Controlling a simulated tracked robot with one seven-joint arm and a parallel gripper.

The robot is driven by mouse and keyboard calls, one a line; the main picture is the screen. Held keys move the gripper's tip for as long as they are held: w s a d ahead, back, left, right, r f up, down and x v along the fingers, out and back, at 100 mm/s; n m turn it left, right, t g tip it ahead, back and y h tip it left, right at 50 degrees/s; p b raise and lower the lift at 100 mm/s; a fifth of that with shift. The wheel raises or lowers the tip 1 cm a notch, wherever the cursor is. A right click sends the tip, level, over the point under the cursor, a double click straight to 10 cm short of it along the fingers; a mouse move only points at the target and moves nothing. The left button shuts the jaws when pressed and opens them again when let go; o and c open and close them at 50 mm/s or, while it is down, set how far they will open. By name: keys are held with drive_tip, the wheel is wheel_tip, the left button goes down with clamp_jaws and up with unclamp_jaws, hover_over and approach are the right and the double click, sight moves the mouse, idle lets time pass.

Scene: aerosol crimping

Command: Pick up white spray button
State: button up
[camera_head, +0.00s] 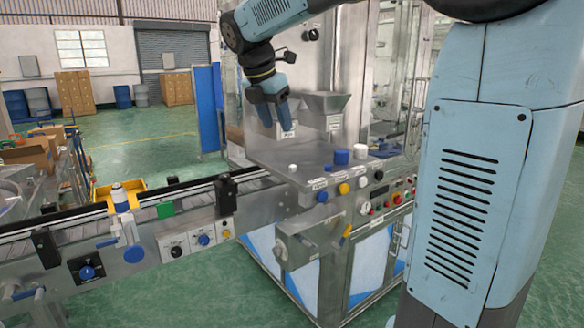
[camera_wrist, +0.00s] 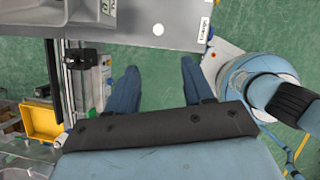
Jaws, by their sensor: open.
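My gripper (camera_head: 280,127) is above the steel worktop (camera_head: 270,152) of the machine, pointing down, in the head view. In the wrist view its two blue fingers are spread apart with nothing between them (camera_wrist: 157,80). A small white button (camera_head: 292,168) sits near the front left edge of the worktop. In the wrist view a white round piece (camera_wrist: 158,30), apparently the same button, lies on the grey surface beyond the fingertips. My gripper is apart from it.
A blue cap (camera_head: 341,157) and a white cap (camera_head: 360,152) stand to the right on the worktop. Steel hoppers (camera_head: 325,103) rise behind. A conveyor (camera_head: 150,198) runs left. A yellow tray (camera_head: 120,194) is beyond it.

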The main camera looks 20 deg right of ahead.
hover_over(293, 166)
drive_tip(key=s+a, duration=0.2)
wheel_tip(293, 166, down, 8)
drive_tip(key=shift+r, duration=0.1)
drive_tip(key=shift+w+x, duration=0.15)
drive_tip(key=shift+x, duration=1.1)
drive_tip(key=shift+w+x, duration=0.2)
drive_tip(key=shift+x, duration=1.1)
drive_tip(key=shift+r, duration=0.1)
drive_tip(key=shift+c, duration=0.2)
clamp_jaws()
